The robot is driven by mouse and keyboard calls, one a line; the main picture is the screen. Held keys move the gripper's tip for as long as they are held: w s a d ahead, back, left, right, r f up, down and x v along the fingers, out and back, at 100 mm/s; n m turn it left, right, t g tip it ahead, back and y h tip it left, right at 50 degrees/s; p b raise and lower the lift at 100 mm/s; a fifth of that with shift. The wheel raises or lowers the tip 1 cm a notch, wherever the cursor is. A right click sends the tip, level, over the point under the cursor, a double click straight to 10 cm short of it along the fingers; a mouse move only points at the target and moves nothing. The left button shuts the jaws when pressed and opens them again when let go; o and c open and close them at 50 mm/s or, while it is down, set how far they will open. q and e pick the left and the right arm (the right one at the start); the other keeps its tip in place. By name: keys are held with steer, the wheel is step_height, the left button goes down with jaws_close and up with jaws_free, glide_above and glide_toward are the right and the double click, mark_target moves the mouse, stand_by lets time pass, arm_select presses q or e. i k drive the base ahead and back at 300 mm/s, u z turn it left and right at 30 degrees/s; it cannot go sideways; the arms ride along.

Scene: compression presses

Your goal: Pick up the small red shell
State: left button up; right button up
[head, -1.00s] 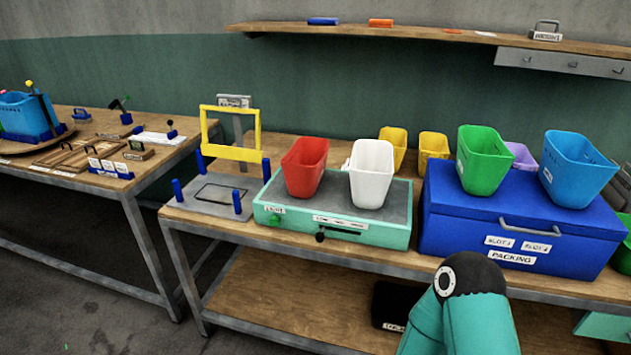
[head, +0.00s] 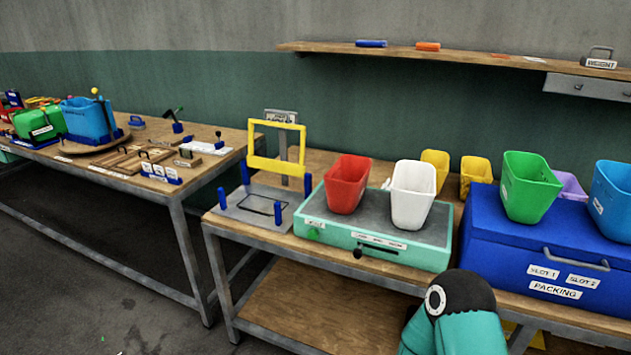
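The red shell (head: 347,184) is an open, tapered bucket. It stands upright on the grey top of the mint-green box (head: 372,244), left of the white shell (head: 412,194). A gap separates the two shells. A teal arm link of mine with a black joint shows at the bottom right, in front of the bench. Neither of my grippers is in view.
The blue PACKING box (head: 560,262) carries a green shell (head: 529,187) and a blue shell (head: 612,200). Yellow shells (head: 475,174) stand behind. A yellow frame press (head: 277,150) stands left of the mint-green box. Another table (head: 110,160) is at the left, with floor between.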

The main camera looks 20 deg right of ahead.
mark_target(345, 183)
steer(key=u, duration=0.15)
steer(key=i, duration=1.35)
steer(key=z, duration=0.5)
